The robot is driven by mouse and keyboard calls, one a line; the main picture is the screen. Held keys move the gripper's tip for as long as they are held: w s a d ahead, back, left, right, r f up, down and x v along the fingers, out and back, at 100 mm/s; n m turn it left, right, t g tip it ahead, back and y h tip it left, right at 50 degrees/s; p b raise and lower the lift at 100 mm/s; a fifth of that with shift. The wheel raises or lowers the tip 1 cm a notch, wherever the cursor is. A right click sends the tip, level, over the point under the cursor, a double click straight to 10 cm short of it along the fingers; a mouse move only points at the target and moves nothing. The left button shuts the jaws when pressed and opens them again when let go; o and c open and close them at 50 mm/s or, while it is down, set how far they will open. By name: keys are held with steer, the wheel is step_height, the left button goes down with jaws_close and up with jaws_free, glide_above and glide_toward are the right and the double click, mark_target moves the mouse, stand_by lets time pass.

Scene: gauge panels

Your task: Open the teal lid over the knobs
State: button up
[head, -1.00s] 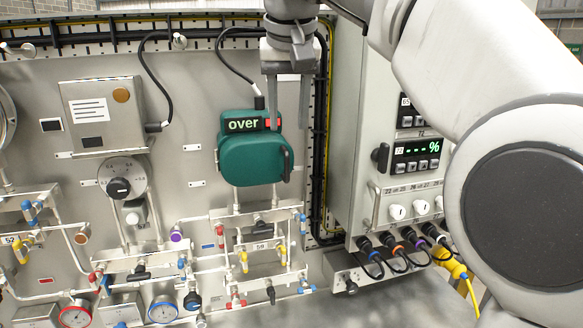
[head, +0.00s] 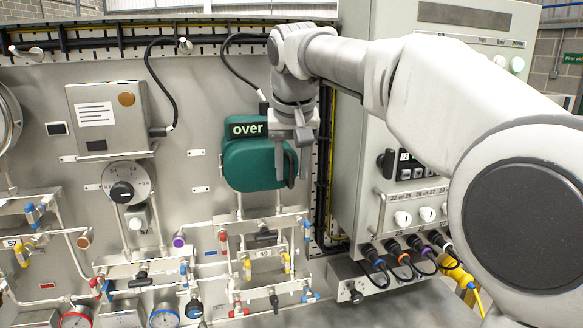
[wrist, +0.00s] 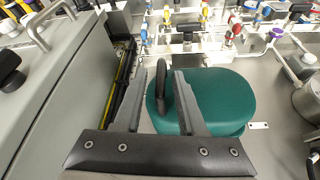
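The teal lid (head: 248,164) is a rounded cover on the grey panel in the head view, and it looks closed. It also shows in the wrist view (wrist: 226,98). A black handle (wrist: 160,82) stands out from its side. My gripper (head: 290,172) is in front of the lid's right side, its fingers pointing down. In the wrist view my gripper (wrist: 158,75) is open, with the handle between its two fingers. A gap shows, so it does not look clamped. What lies under the lid is hidden.
A dark display reading "over" (head: 247,129) sits above the lid. A grey control cabinet (head: 360,190) stands close on the right. Pipes with several small coloured valves (head: 262,252) run below.

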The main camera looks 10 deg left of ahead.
jaws_close()
stand_by(1.2)
